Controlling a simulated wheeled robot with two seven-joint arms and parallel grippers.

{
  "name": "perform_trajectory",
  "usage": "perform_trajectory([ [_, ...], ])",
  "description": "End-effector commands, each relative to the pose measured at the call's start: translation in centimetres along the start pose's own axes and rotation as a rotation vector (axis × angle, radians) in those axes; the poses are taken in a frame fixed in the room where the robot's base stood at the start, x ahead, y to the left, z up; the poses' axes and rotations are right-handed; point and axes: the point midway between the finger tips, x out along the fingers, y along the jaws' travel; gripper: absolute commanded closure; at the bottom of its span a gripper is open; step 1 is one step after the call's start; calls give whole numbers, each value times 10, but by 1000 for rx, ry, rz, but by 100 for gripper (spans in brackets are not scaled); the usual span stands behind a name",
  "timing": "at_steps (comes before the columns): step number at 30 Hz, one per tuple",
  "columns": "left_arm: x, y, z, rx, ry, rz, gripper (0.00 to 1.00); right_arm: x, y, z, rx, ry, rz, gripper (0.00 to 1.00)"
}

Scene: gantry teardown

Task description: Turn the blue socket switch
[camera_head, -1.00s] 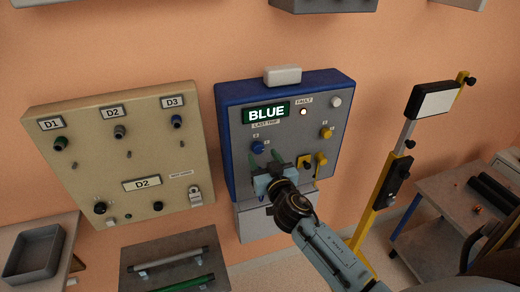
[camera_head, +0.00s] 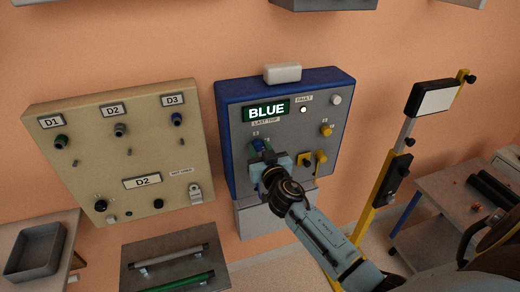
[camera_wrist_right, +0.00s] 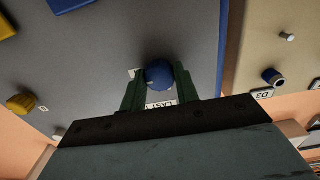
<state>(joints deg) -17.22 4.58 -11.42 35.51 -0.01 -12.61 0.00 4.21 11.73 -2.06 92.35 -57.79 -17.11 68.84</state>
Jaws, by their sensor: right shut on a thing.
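The blue socket switch is a round blue knob (camera_wrist_right: 159,75) on the grey face of the blue-edged control box (camera_head: 232,150). In the head view my right gripper (camera_head: 262,148) is at the knob and mostly hides it. In the right wrist view the two green fingers (camera_wrist_right: 158,88) stand on either side of the knob, and the gripper is shut on it. The box's display (camera_head: 266,111) reads BLUE, and a small lamp (camera_head: 303,109) under the FAULT label is lit. My left gripper is not in view.
A yellow knob (camera_head: 326,130) and a yellow switch (camera_head: 320,158) sit right of my gripper on the same box. A beige panel (camera_head: 90,125) with several knobs hangs to the left. A yellow stand (camera_head: 380,190) is at the right.

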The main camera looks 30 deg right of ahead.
Motion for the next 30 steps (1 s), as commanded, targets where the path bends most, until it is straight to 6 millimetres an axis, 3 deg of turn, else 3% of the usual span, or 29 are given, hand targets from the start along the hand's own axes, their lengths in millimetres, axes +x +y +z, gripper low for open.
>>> perform_trajectory([
  [14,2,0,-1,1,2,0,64,0,0,0,-124,1,0,92],
  [30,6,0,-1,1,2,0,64,0,0,0,-611,1,0,92],
])
